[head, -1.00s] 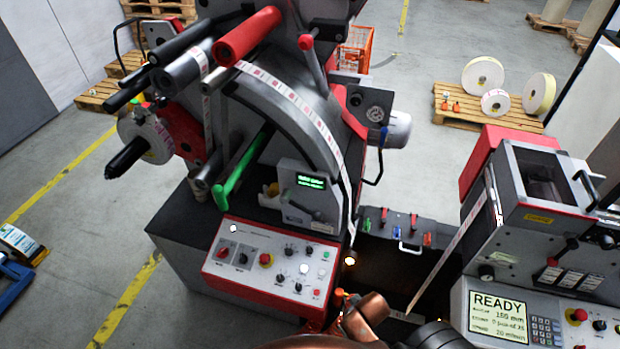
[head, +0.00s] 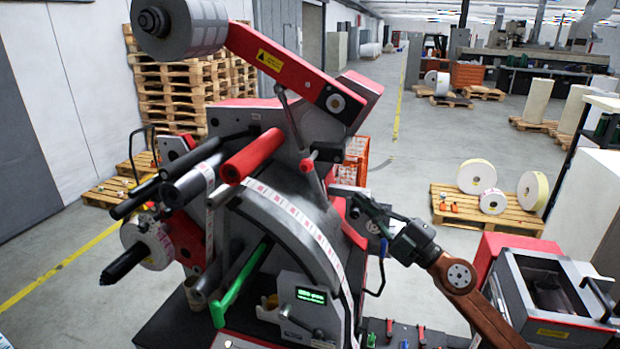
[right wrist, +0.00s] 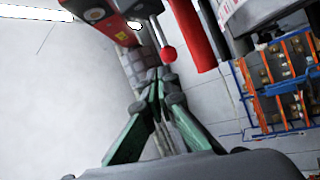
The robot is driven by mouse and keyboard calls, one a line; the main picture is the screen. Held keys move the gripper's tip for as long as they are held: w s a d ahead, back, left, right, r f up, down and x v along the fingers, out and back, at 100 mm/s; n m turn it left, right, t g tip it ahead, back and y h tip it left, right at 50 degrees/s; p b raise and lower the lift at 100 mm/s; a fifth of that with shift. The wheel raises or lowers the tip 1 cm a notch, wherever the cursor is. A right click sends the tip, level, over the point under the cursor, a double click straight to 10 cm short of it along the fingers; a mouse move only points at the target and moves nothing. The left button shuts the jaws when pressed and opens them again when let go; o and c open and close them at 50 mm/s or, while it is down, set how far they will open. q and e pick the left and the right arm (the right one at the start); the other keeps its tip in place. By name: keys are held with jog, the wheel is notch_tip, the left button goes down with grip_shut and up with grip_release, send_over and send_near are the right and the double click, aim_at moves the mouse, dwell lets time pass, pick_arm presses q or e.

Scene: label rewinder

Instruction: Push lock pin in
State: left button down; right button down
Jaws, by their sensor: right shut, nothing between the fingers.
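A red ball knob (head: 307,165) sits at the lower end of a grey lever (head: 292,120) on the rewinder, below the red arm (head: 290,70). It also shows in the right wrist view (right wrist: 168,54), just above and to the right of my fingertips. I cannot tell for sure which part is the lock pin. My right gripper (head: 338,190) is shut and empty, to the right of the knob and apart from it in the head view. In the right wrist view its green fingers (right wrist: 155,90) meet at the tips. My left gripper is not in view.
A red roller (head: 253,155), dark rollers and a green handle (head: 240,285) stick out of the rewinder's front. A large roll (head: 180,25) sits on the upper left end of the red arm. A printer-like unit (head: 545,290) stands at the right.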

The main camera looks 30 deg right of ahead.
aim_at(310, 160)
jog(key=a+r+n+g+y, duration=0.2)
jog(key=a+r+n+g, duration=0.3)
jog(key=a+n, duration=0.1)
jog(key=shift+s+a+r, duration=0.2)
jog(key=shift+s+a, duration=0.05)
jog(key=w+a+p, duration=0.1)
jog(key=w+p, duration=0.5)
jog(key=w, duration=0.5)
jog(key=shift+w+a+p, duration=0.2)
jog(key=shift+w+p, duration=0.1)
jog(key=shift+p, duration=0.1)
